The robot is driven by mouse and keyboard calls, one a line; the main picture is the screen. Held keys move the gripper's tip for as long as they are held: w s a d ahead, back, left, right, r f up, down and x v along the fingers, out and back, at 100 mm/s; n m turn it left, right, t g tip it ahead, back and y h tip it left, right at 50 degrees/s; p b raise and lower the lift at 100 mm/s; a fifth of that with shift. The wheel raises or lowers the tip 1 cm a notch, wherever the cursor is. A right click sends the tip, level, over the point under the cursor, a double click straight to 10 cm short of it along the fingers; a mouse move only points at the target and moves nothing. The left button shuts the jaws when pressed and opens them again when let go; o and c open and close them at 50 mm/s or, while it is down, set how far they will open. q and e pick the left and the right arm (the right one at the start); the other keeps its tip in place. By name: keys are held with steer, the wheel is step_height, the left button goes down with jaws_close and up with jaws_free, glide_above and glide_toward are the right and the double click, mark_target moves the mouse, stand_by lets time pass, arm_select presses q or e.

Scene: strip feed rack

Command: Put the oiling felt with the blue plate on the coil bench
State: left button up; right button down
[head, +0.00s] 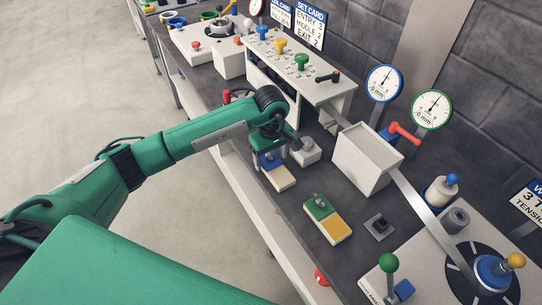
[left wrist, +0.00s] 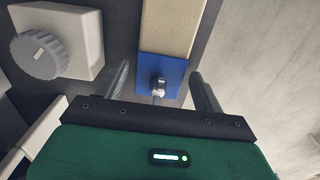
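The oiling felt with the blue plate (head: 272,162) lies on the dark bench top, with its pale felt pad (head: 281,179) towards the front edge. In the left wrist view the blue plate (left wrist: 162,75) carries a small metal knob (left wrist: 159,88), and the cream pad runs away from it. My left gripper (head: 268,150) is over the blue plate. Its two fingers (left wrist: 162,90) stand apart on either side of the plate's knob, with gaps, so it is open and empty. I cannot tell which surface is the coil bench. My right gripper is not in view.
A similar piece with a green plate (head: 319,206) and yellow pad lies nearer. A grey block with a round knob (head: 305,151) sits beside my left gripper. A white box (head: 364,160) and a metal strip (head: 415,200) stand to the right. A black-socketed plate (head: 380,226) is close by.

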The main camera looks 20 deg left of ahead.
arm_select(q)
steer(key=shift+o, duration=0.3)
steer(key=shift+r, duration=0.1)
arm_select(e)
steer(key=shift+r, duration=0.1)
arm_select(q)
steer(key=shift+r+p, duration=0.2)
steer(key=shift+p, duration=0.1)
step_height(320, 180, up, 5)
steer(key=shift+r+p, duration=0.1)
steer(key=shift+p, duration=0.95)
step_height(320, 180, up, 7)
steer(key=p, duration=0.2)
steer(key=shift+f, duration=0.2)
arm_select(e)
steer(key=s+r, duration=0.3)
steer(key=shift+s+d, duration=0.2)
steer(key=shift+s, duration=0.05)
